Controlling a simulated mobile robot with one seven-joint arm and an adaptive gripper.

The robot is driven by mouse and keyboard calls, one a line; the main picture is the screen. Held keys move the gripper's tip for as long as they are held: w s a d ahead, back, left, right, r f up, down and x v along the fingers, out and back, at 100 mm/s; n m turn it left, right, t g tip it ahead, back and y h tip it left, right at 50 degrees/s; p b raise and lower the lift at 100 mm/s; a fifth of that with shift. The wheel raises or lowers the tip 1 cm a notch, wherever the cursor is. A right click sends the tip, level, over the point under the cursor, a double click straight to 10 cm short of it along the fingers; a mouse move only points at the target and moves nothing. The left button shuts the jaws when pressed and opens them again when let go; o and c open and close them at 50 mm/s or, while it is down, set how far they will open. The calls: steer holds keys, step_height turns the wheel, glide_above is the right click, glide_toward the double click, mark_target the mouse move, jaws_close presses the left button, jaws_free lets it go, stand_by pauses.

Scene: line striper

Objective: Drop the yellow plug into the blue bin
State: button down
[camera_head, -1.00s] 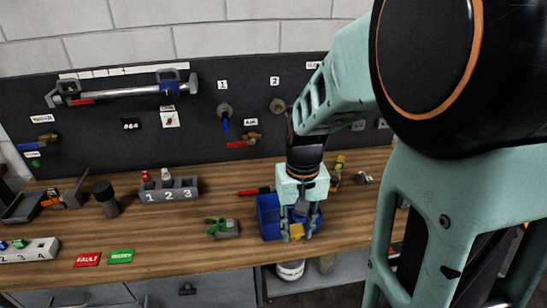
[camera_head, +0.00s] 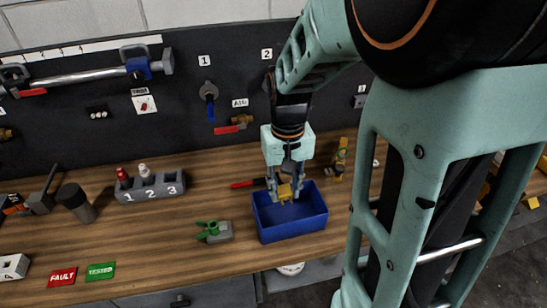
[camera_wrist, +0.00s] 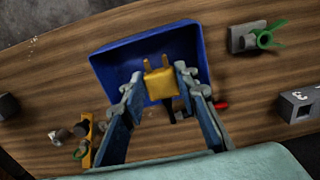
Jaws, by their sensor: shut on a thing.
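The yellow plug (camera_head: 286,192) is held between the fingertips of my gripper (camera_head: 286,183), which is shut on it. In the wrist view the plug (camera_wrist: 160,83) shows its prongs pointing away from my gripper (camera_wrist: 155,95), with the blue bin behind it. The blue bin (camera_head: 290,228) sits on the wooden bench near its front edge, open at the top and apparently empty. The plug appears above the back part of the bin; its exact height over the rim is hard to tell. The bin also shows in the wrist view (camera_wrist: 115,60).
A grey block with a green handle (camera_head: 214,231) stands left of the bin. A red-handled tool (camera_head: 248,183) lies behind it and a yellow item (camera_head: 340,158) stands to the back right. A numbered grey block (camera_head: 152,188) is further left on the bench (camera_head: 160,235).

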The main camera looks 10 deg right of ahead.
mark_target(285, 192)
step_height(285, 192, down, 4)
steer(key=b, duration=0.2)
steer(key=shift+f+b, duration=0.15)
steer(key=shift+b, duration=0.2)
steer(key=c, duration=1.4)
jaws_free()
step_height(285, 192, up, 12)
steer(key=shift+r, duration=0.1)
